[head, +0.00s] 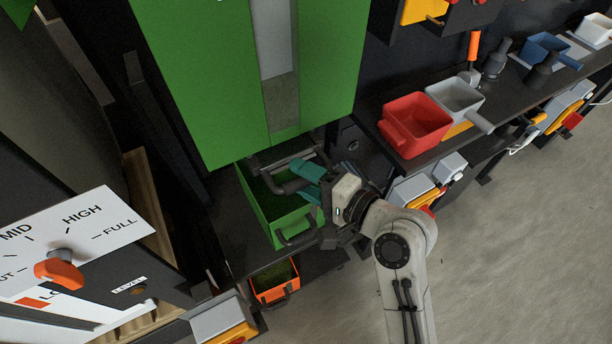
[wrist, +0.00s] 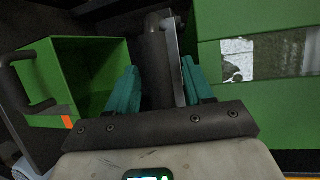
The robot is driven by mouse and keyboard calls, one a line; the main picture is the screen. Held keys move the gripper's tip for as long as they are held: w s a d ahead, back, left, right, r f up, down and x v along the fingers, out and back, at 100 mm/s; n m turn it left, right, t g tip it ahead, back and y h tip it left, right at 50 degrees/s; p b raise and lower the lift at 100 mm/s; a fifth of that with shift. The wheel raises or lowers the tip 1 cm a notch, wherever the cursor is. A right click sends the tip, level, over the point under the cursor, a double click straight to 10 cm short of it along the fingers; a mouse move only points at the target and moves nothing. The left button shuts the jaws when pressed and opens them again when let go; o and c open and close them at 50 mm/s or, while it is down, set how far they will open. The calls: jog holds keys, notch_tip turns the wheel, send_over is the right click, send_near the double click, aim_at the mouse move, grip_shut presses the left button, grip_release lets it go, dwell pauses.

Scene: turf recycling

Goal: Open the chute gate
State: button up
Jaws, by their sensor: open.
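The green chute (head: 205,75) hangs at the upper middle of the head view, with a pale window strip down its front. Under its lower edge is a dark grey gate handle (head: 287,186). My gripper (head: 308,171) is at this handle with its teal fingers open. In the wrist view the handle bar (wrist: 155,65) stands between the two fingers of my gripper (wrist: 160,82), beside a thin grey plate edge. I cannot tell whether either finger touches the bar. The gate's own panel is mostly hidden under the chute.
A green bin (head: 262,205) stands below the chute; it also shows in the wrist view (wrist: 45,75). A smaller orange bin (head: 270,292) is lower. A level dial (head: 60,268) is at left. Red (head: 412,128) and grey (head: 455,97) scoops lie on the right shelf. Floor at right is clear.

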jog(key=shift+c, duration=0.5)
grip_shut()
jog(key=shift+s+d, duration=0.1)
jog(key=s+d+p, duration=0.1)
jog(key=s+d, duration=0.4)
jog(key=s, duration=0.2)
jog(key=shift+p, duration=0.4)
jog(key=shift+o, duration=0.5)
grip_release()
jog(key=shift+a, duration=0.1)
jog(key=shift+s, duration=0.15)
